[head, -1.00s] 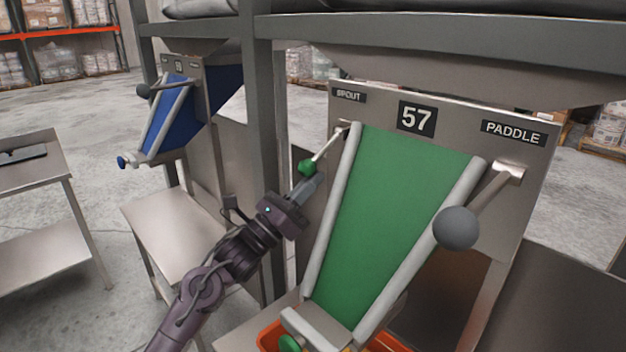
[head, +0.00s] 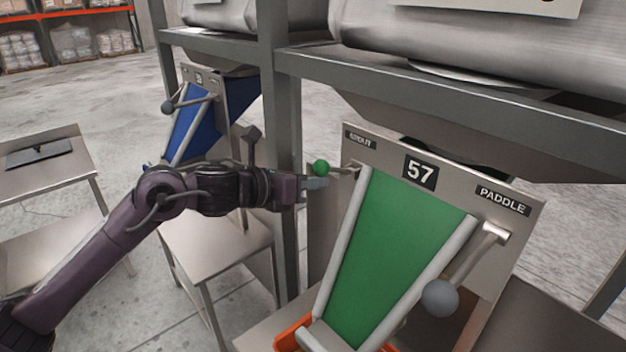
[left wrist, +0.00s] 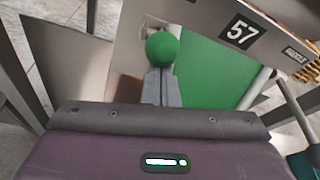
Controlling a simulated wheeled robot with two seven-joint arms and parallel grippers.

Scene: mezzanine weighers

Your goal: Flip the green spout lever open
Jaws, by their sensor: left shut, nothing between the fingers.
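The green spout lever knob (head: 321,168) is on a short metal rod at the upper left of the green chute (head: 385,255), under the SPOUT label (head: 360,139). The rod points left, roughly level, from its pivot beside the chute's rail. My left gripper (head: 318,182) is shut and empty, with its fingertips just below the knob. In the left wrist view the green knob (left wrist: 162,49) sits right beyond the closed fingertips (left wrist: 161,72). I cannot tell whether they touch. My right gripper is not in view.
The grey-ball paddle lever (head: 440,297) hangs right of the chute. A grey frame post (head: 283,130) stands behind my left gripper. A blue chute (head: 195,130) and a steel table (head: 215,245) are to the left. An orange crate (head: 290,338) sits below the green chute.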

